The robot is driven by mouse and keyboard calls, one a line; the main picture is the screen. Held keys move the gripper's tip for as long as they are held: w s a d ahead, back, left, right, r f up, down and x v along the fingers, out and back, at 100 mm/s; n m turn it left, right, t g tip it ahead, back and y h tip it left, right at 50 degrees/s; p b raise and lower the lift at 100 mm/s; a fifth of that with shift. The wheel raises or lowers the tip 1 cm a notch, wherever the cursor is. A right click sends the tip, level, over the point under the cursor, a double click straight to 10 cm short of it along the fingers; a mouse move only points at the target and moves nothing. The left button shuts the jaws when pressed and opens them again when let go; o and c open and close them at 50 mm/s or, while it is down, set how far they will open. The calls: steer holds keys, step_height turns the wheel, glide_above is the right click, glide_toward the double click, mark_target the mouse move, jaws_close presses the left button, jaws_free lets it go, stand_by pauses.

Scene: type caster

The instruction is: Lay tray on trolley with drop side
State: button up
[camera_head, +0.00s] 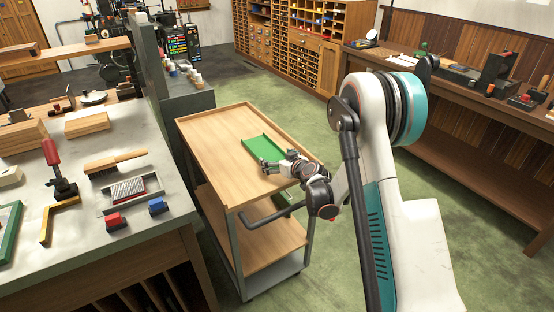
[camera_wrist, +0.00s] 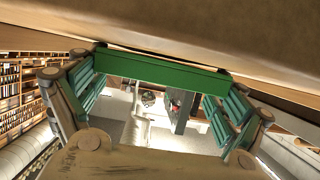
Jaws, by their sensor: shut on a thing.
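The green tray (camera_head: 262,148) is over the wooden top of the trolley (camera_head: 215,140), toward its right side. I cannot tell whether it rests on the top or hangs just above it. My gripper (camera_head: 272,164) is shut on the tray's near end. In the wrist view, the tray's green edge (camera_wrist: 160,70) spans between the two fingers (camera_wrist: 158,88). The trolley's top has a low raised rim along its far and right sides. The rim near my gripper is partly hidden by my wrist.
A cluttered workbench (camera_head: 150,210) stands close on the left. A long bench (camera_head: 450,90) runs along the right. Green floor is open behind the trolley.

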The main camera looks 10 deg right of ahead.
steer(key=o, duration=1.8)
steer(key=shift+f, duration=0.1)
